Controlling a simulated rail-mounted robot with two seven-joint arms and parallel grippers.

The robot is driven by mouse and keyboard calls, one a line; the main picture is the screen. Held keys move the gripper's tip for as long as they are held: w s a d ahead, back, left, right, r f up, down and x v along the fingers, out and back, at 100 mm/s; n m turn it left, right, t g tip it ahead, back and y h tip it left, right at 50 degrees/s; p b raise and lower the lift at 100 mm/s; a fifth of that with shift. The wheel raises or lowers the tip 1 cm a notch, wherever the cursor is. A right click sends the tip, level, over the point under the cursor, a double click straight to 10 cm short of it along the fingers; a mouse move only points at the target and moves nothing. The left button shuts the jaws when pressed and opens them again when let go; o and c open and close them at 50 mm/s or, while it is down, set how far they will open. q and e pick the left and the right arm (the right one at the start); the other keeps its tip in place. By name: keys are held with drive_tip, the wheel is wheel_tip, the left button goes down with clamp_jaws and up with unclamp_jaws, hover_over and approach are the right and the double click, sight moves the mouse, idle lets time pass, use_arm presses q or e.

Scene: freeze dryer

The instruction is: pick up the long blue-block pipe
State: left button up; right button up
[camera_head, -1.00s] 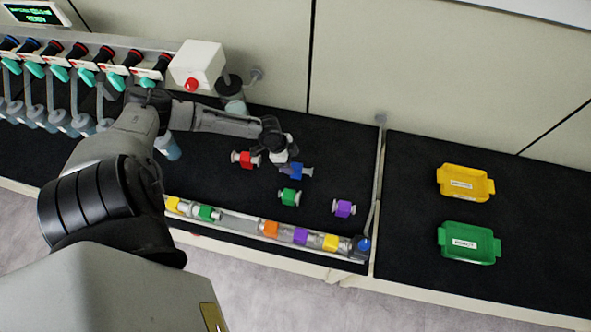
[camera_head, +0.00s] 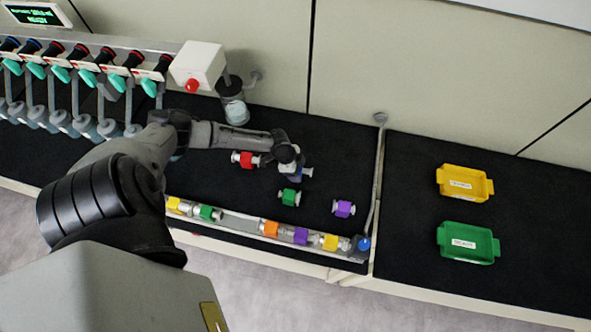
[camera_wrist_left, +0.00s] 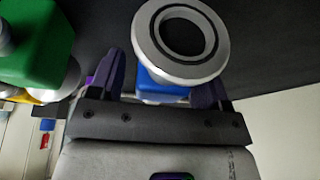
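The blue-block pipe (camera_head: 306,173) lies on the black worktop, mostly hidden under my left gripper (camera_head: 292,167). In the left wrist view, its blue block (camera_wrist_left: 160,88) sits between the two dark fingers of the left gripper (camera_wrist_left: 163,91), with a pale round flange (camera_wrist_left: 181,42) at its end toward the camera. A gap shows between the left finger and the block, so the fingers look open around it. My right gripper is in neither view.
A green-block pipe (camera_head: 289,198) lies close in front, a red one (camera_head: 246,160) to the left and a purple one (camera_head: 343,208) to the right. A rail (camera_head: 240,226) of coloured blocks runs along the front. Yellow (camera_head: 464,196) and green (camera_head: 468,257) trays stand right.

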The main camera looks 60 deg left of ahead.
use_arm(q)
drive_tip(key=c, duration=1.1)
drive_tip(key=shift+c, duration=0.2)
drive_tip(key=shift+r, duration=0.1)
